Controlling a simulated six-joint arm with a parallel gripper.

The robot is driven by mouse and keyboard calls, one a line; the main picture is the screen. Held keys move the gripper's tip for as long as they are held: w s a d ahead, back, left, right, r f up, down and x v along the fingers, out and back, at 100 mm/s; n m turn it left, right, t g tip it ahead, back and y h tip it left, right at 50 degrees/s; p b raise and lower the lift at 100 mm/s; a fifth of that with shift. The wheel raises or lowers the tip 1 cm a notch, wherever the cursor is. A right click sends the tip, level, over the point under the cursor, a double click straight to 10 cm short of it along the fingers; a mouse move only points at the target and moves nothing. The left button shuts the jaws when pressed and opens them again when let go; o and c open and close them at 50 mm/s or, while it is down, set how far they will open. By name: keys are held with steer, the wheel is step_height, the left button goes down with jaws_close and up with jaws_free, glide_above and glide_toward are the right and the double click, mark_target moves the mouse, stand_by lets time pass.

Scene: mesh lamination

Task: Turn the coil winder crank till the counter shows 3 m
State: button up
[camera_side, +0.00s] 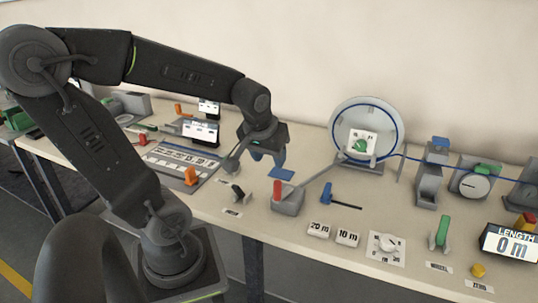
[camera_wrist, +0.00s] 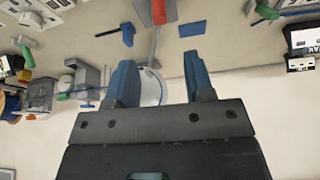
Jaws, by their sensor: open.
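The coil winder is a large round disc (camera_side: 338,122) with a blue line around it, standing at the back of the bench. A white card with a green part (camera_side: 361,145) sits at its front. A grey bar (camera_side: 318,178) runs from the winder to a grey block with a red upright handle (camera_side: 278,190), which looks like the crank. The red handle also shows in the wrist view (camera_wrist: 158,12). The counter (camera_side: 510,244) reads "LENGTH 0 m". My gripper (camera_side: 267,160) is open and empty, left of the winder and above the bench behind the red handle.
A blue-handled tool (camera_side: 335,197), "20 m" and "10 m" cards (camera_side: 347,238) and a white dial (camera_side: 386,246) are to the right. A blue cable (camera_side: 425,161) runs right from the winder past grey devices.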

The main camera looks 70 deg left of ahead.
mark_target(277, 185)
steer(key=w+a+r+n+g+h, duration=0.1)
steer(key=w+a+n+g+h, duration=0.25)
steer(key=n, duration=0.55)
steer(key=shift+y, duration=0.35)
steer(key=f, duration=1.3)
steer(key=shift+d, duration=0.2)
jaws_close()
